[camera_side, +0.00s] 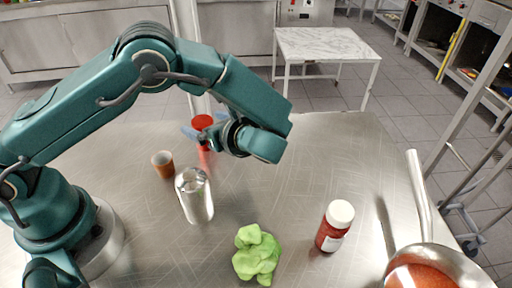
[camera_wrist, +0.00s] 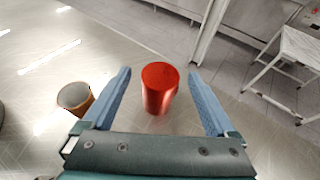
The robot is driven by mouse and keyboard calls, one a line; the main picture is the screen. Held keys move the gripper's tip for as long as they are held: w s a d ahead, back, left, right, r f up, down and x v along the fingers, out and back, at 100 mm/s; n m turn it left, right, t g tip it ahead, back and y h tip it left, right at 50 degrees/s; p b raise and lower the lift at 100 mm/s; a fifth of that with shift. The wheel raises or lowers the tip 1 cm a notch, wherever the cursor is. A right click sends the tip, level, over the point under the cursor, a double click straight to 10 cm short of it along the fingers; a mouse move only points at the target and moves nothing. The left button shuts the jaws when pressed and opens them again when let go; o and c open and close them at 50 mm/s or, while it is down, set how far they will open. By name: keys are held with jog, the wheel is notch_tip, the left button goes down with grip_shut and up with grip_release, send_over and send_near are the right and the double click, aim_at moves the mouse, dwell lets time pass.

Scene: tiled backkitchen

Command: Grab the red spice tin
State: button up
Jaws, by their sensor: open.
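The red spice tin (camera_wrist: 159,90) stands upright on the steel table in the wrist view, between and a little beyond the two blue fingers of my gripper (camera_wrist: 160,88). The fingers are spread, with a gap on each side of the tin. In the side view the tin (camera_side: 203,123) stands behind my gripper (camera_side: 200,130), which hides part of it. Its red top and some of its side show there. My gripper holds nothing.
An orange-brown cup (camera_side: 163,164) and a silver can (camera_side: 194,196) stand near the tin. A green crumpled cloth (camera_side: 256,254), a white-capped red jar (camera_side: 334,226) and a pan (camera_side: 424,262) are towards the front. The table's far edge lies close behind the tin.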

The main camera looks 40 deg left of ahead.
aim_at(198, 129)
notch_tip(198, 129, down, 2)
jog(key=shift+f, duration=0.2)
jog(key=shift+a+f, duration=0.2)
jog(key=shift+a, duration=0.05)
jog(key=shift+x, duration=2.35)
jog(key=shift+d, duration=0.1)
grip_shut()
jog(key=shift+r, duration=0.1)
